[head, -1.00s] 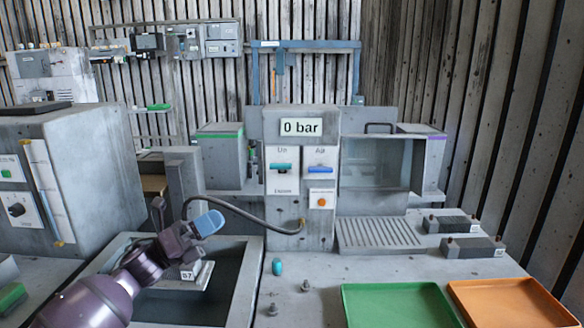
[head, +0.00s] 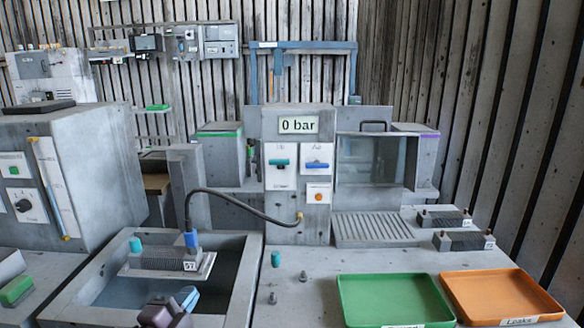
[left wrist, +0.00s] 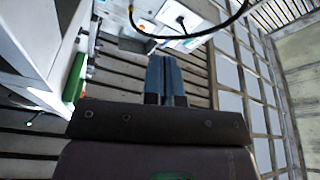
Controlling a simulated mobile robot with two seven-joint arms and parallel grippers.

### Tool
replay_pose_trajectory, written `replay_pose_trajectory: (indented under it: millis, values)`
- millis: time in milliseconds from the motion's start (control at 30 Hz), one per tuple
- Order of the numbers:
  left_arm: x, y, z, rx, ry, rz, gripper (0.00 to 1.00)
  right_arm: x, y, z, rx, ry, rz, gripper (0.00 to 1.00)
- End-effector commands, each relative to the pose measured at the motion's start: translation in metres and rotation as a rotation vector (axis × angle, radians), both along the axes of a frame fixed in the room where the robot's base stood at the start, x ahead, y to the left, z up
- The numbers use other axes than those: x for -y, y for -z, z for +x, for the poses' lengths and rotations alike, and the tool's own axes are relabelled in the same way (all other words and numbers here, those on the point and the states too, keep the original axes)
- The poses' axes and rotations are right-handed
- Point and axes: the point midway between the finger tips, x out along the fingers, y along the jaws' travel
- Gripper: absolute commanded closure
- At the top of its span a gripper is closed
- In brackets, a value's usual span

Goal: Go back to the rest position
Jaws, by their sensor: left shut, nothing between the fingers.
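My left gripper (head: 184,298) is at the bottom of the head view, in front of the sunken basin (head: 246,285). Its blue fingertips are closed together and empty, and they show also in the left wrist view (left wrist: 166,78). Behind it, a finned grey part (head: 160,260) with a label sits on a plate over the basin. A blue connector (head: 191,239) on a dark hose (head: 235,202) stands upright on that part, and a teal cap (head: 136,244) is at its left end. The hose runs to the panel reading 0 bar (head: 298,125). My right gripper is not in view.
A loose teal cap (head: 276,258) and two small metal fittings (head: 304,277) stand on the bench. A green tray (head: 395,300) and an orange tray (head: 502,296) lie at the front right. Two more finned parts (head: 464,240) lie behind them. A large grey cabinet (head: 85,170) stands at left.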

Motion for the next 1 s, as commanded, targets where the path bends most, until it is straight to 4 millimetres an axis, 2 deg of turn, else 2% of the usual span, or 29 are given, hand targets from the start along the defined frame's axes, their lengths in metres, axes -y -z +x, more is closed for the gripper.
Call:
replay_pose_trajectory:
  millis: [100, 267, 500, 600, 700, 1000]
  values:
    - [-0.015, 0.031, -0.031, -0.2, -0.11, -0.133, 1.0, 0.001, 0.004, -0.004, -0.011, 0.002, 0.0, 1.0]
    - [-0.033, 0.07, -0.079, -0.463, -0.273, -0.308, 1.0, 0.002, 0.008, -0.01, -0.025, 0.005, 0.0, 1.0]
    - [-0.055, 0.114, -0.172, -0.833, -0.548, -0.557, 1.0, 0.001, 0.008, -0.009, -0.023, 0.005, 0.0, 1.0]
    - [-0.059, 0.124, -0.208, -0.953, -0.653, -0.636, 1.0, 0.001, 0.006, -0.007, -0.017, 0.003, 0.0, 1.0]
    - [-0.062, 0.13, -0.235, -1.04, -0.732, -0.692, 1.0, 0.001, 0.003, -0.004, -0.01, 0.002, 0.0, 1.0]
    - [-0.065, 0.135, -0.296, -1.217, -0.912, -0.8, 1.0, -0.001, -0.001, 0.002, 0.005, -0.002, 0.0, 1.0]
